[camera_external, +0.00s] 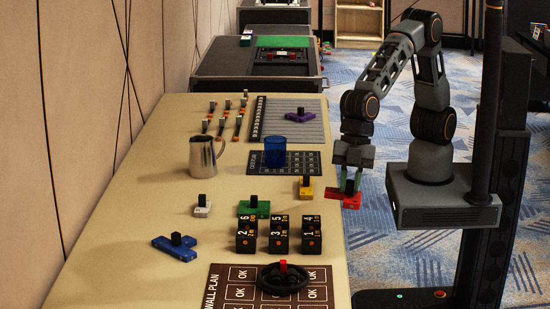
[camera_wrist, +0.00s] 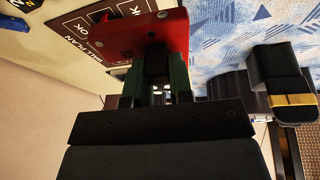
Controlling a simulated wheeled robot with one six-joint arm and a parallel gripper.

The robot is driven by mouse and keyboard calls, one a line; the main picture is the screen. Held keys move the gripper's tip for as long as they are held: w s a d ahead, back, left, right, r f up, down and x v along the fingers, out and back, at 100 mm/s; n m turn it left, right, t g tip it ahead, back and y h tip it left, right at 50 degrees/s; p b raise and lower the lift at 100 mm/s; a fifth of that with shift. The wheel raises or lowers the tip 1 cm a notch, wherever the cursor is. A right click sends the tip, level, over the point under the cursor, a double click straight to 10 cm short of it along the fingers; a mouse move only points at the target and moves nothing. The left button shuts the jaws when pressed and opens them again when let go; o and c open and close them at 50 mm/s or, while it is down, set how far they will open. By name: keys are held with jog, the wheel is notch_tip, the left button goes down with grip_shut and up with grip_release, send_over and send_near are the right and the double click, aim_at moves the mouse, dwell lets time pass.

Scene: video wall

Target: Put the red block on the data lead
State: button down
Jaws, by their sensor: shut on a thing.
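My gripper (camera_external: 350,183) is shut on the black knob of the red block (camera_external: 351,199), at the table's right edge. In the wrist view the red block (camera_wrist: 118,42) lies across the top, with its dark knob (camera_wrist: 156,62) between my green fingers. The block hangs by the edge, with patterned carpet showing beside it. Several slim orange-and-black pieces (camera_external: 222,124) stand in rows at the far left of the table. No label for the data lead is legible, so I cannot tell which thing it is.
Yellow (camera_external: 305,191), green (camera_external: 263,210), white (camera_external: 203,210), blue (camera_external: 174,249) and purple (camera_external: 300,117) knobbed blocks sit on the table. The front-left tabletop is clear.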

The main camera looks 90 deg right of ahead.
jog(key=m, duration=0.4)
jog(key=shift+w+r+t+h, duration=0.3)
jog(key=shift+h, duration=0.1)
jog(key=m, duration=0.2)
jog(key=shift+w+d+r+m+h, duration=0.2)
jog(key=shift+d+r+m+h, duration=0.1)
jog(key=shift+m, duration=0.1)
jog(key=shift+w+a+f+m, duration=0.1)
jog(key=shift+a+f+m, duration=0.05)
jog(key=shift+m, duration=0.15)
jog(key=w+a+f+p, duration=0.2)
jog(key=w+a+f, duration=0.2)
jog(key=w+a, duration=0.25)
send_over(303, 269)
jog(key=f, duration=0.5)
jog(key=shift+s+d, duration=0.25)
jog(key=shift+d, duration=0.05)
jog(key=shift+w+a+f, duration=0.25)
jog(key=shift+f, duration=0.25)
jog(key=shift+f+p, duration=0.35)
jog(key=shift+f, duration=1.1)
